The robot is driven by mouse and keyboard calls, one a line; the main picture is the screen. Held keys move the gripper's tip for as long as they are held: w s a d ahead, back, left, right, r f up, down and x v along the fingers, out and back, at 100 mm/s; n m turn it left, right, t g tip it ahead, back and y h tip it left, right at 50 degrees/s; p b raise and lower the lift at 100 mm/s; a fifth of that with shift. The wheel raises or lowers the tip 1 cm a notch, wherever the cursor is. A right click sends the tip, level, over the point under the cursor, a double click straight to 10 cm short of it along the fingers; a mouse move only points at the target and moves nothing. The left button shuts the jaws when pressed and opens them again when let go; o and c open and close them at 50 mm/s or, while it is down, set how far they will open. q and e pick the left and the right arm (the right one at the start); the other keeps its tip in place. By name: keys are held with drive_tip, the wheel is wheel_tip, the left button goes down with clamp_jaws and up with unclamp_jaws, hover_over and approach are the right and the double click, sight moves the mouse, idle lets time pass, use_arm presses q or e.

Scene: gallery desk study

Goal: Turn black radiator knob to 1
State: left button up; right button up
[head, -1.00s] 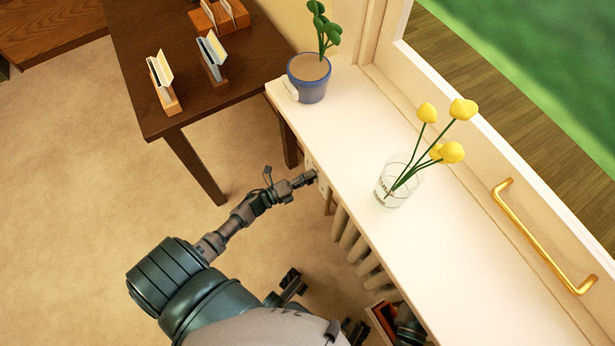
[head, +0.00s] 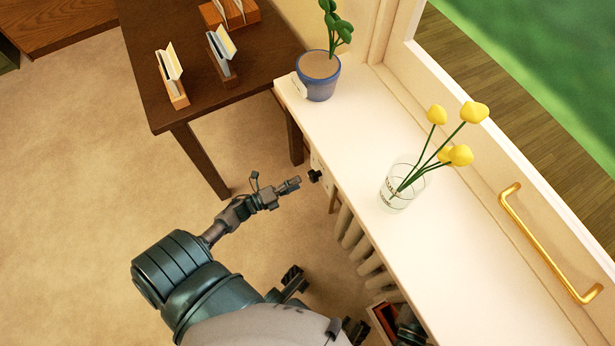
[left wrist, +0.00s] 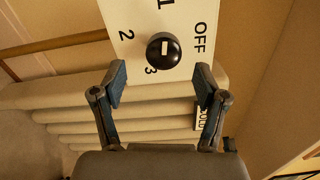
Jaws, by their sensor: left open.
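The round black knob (left wrist: 163,50) sits on a white dial plate (left wrist: 183,15) marked 1, 2, 3 and OFF. A short white mark shows on the knob's face, near its middle; I cannot tell for sure which label it points to. In the head view the knob (head: 315,176) sticks out below the windowsill's left edge. My left gripper (head: 293,186) is open and empty, a short gap from the knob. In the left wrist view its two fingers (left wrist: 160,86) are spread, with the knob beyond and between them.
The white sill (head: 445,245) above holds a potted plant (head: 318,82) and a glass of yellow flowers (head: 403,188). A dark table (head: 185,80) stands at the left.

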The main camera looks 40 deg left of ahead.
use_arm(q)
drive_tip(key=v, duration=0.5)
idle(0.3)
